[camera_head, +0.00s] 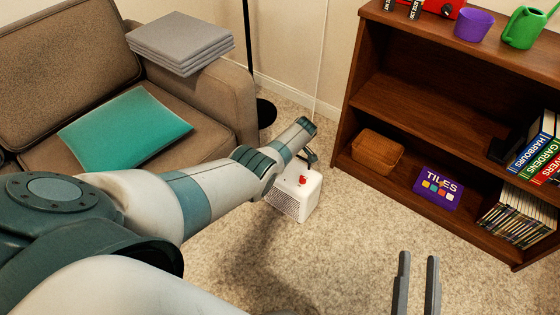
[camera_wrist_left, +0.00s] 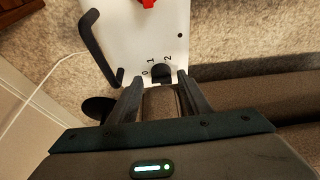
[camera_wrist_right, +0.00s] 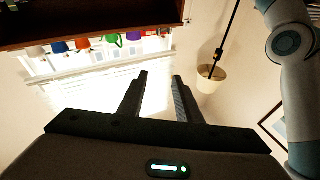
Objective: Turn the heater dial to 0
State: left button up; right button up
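The white heater (camera_head: 308,200) stands on the carpet beside the sofa, with a red part (camera_head: 302,180) on its top. In the left wrist view, the heater top (camera_wrist_left: 135,35) shows a black dial (camera_wrist_left: 160,72) with the marks 0, 1 and 2 around it. My left gripper (camera_wrist_left: 160,80) is open, its fingertips at either side of the dial with gaps. Which mark the dial points to cannot be told. In the head view my left gripper (camera_head: 310,156) is small and partly hidden by its arm. My right gripper (camera_head: 418,258) is open and empty, away from the heater.
A black handle (camera_wrist_left: 100,48) rises from the heater beside the dial. The sofa (camera_head: 215,95) is to the left, a wooden shelf (camera_head: 395,110) to the right. A black lamp base (camera_head: 265,112) stands behind. The carpet in front is clear.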

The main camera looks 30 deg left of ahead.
pick_arm(q)
jog(key=shift+r, duration=0.1)
jog(key=shift+r, duration=0.1)
jog(key=shift+p+v, duration=1.1)
jog(key=shift+v, duration=0.15)
pick_arm(e)
notch_tip(320, 180, down, 13)
jog(key=d+g+h+p, duration=0.2)
jog(key=d+g+h, duration=0.1)
jog(key=g, duration=0.5)
pick_arm(q)
jog(key=p+v, duration=0.4)
jog(key=v, duration=1)
jog(key=shift+d+r, duration=0.2)
pick_arm(e)
jog(key=s+d+f+g+h, duration=0.2)
jog(key=s+d+f+g, duration=0.3)
jog(key=s, duration=0.1)
jog(key=shift+f+m+g, duration=0.3)
jog(key=shift+f+g, duration=0.1)
pick_arm(q)
jog(key=shift+f, duration=0.1)
pick_arm(e)
jog(key=shift+d, duration=0.1)
